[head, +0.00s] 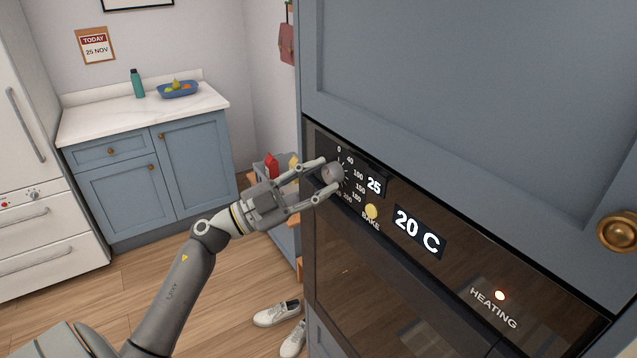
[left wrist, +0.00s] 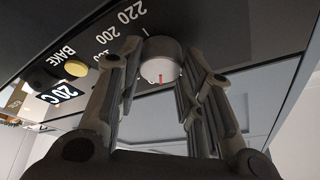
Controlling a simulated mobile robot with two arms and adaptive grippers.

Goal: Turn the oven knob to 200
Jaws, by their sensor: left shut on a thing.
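The oven knob (head: 333,173) is a round grey dial on the dark oven panel, ringed by numbers from 0 upward. My left gripper (head: 331,178) is shut on it, one finger on each side. In the left wrist view the knob (left wrist: 160,56) sits between the fingertips, with a red mark on its face towards the bottom of that picture. The printed 220 and 200 show there to the upper left; lower numbers are partly hidden by a finger. A small display (head: 374,187) beside the dial reads 25. My right gripper is not in view.
A yellow BAKE button (head: 371,212) lies close below the knob. A cabinet door (head: 470,80) is above the panel. White shoes (head: 277,313) lie on the floor.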

